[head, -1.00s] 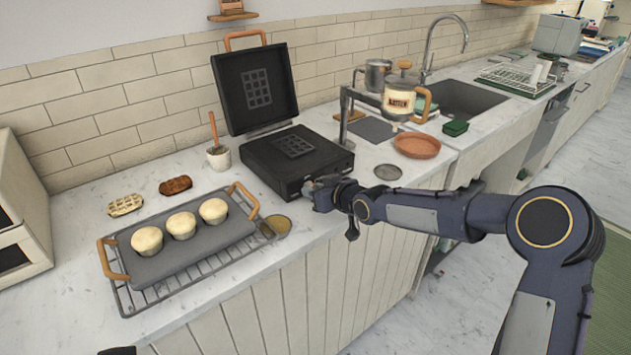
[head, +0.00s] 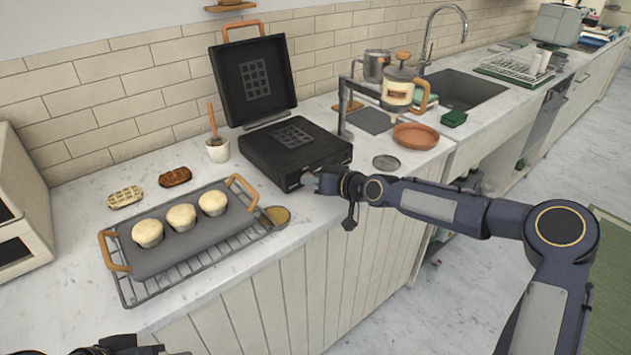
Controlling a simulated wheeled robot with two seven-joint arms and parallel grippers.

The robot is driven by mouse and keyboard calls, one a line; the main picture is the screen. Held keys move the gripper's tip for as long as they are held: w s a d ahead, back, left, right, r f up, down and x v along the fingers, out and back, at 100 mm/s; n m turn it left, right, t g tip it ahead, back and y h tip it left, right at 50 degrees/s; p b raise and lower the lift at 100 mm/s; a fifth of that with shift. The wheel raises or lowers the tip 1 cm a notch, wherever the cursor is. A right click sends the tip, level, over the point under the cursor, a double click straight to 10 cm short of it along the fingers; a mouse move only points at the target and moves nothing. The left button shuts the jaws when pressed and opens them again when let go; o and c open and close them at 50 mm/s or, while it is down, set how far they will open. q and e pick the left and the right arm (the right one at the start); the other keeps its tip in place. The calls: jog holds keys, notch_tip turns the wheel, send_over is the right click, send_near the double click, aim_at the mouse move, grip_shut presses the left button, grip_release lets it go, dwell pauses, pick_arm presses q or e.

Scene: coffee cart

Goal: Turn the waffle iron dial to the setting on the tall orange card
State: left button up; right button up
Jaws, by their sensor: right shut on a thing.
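The black waffle iron (head: 265,155) stands open on the counter, its gridded lid (head: 253,100) raised at the back with an orange-brown handle on top. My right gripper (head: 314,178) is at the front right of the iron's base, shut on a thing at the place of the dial. The dial itself is hidden behind the fingers, so its setting cannot be read. I cannot make out a tall orange card. Part of my left arm shows at the bottom left edge; whether its gripper is open or shut cannot be seen.
A grey tray (head: 205,243) with three pale buns sits on a wire rack (head: 185,290) at the front left. A glass press (head: 398,92) and terracotta dish (head: 415,136) stand right of the iron.

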jog(key=o, duration=1)
jog(key=b+v, duration=0.1)
jog(key=v, duration=0.5)
jog(key=shift+s+d+r, duration=0.1)
jog(key=shift+s+d, duration=0.15)
jog(key=shift+d, duration=0.1)
jog(key=shift+s+d+r, duration=0.25)
jog(key=shift+s, duration=0.15)
